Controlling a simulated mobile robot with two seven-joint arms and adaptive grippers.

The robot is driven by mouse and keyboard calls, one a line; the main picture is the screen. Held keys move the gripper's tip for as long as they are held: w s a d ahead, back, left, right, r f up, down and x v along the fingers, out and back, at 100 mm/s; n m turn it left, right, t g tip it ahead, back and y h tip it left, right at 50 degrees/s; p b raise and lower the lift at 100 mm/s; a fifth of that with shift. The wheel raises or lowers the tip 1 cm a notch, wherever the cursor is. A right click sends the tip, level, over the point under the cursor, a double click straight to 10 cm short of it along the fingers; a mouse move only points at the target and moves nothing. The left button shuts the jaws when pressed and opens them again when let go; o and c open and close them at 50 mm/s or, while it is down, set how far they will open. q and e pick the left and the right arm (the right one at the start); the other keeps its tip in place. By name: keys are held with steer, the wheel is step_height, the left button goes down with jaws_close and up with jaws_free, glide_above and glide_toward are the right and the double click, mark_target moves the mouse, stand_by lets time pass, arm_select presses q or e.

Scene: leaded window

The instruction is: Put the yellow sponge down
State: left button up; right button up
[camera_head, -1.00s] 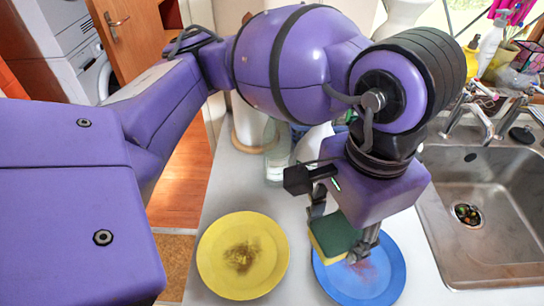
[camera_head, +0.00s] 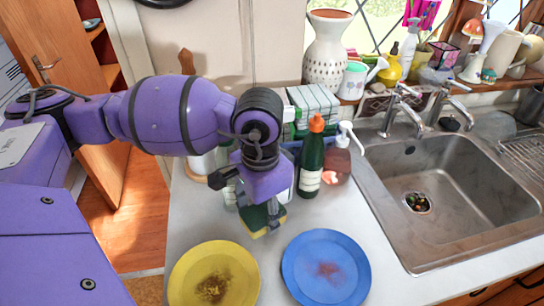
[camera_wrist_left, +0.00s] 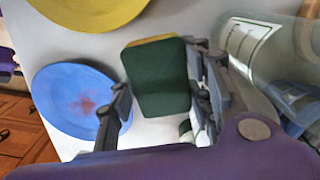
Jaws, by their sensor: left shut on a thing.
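The yellow sponge (camera_head: 262,222) has a dark green scouring side and a yellow side. My left gripper (camera_head: 262,207) is shut on it, behind and between the two plates. In the left wrist view the green face of the sponge (camera_wrist_left: 159,80) shows between the fingers of the gripper (camera_wrist_left: 160,100), with a thin yellow edge at the top. Whether the sponge touches the counter is hard to tell. My right gripper is not in view.
A yellow plate (camera_head: 240,262) with a brown stain and a blue plate (camera_head: 345,262) with a reddish stain lie on the grey counter (camera_head: 395,225). A green bottle (camera_head: 311,165) and a pink soap dispenser (camera_head: 337,165) stand close behind the gripper. A steel sink (camera_head: 465,190) is at right.

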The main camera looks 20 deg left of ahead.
mark_target(261, 220)
arm_select(q)
steer(key=shift+w+a+f, duration=0.1)
steer(key=shift+a+f, duration=0.1)
steer(key=shift+f, duration=0.15)
steer(key=shift+w+a+f, duration=0.1)
steer(key=shift+f, duration=1.55)
steer(key=shift+f, duration=0.15)
steer(key=o, duration=0.4)
steer(key=shift+o, duration=0.2)
